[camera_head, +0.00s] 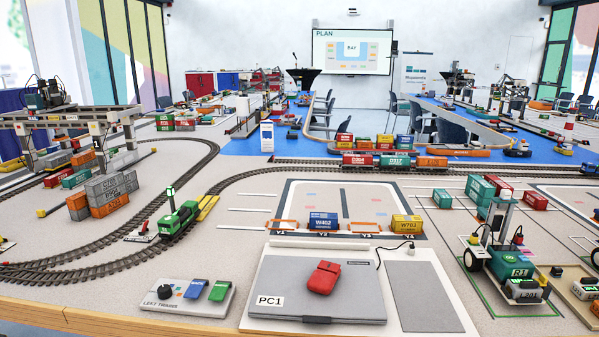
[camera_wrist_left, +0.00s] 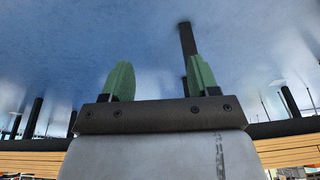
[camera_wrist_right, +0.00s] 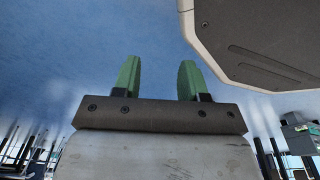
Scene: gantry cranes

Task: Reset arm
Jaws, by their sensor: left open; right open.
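My left gripper (camera_wrist_left: 160,82) shows in the left wrist view with its two green fingers apart and nothing between them. My right gripper (camera_wrist_right: 158,80) shows in the right wrist view, also with its green fingers apart and empty. Blue floor lies behind both. Neither gripper shows in the head view. A dark grey rounded panel (camera_wrist_right: 265,50) with a pale edge is close to the right gripper at upper right; I cannot tell whether it is part of my body.
The wooden front edge (camera_head: 100,322) is nearest me.

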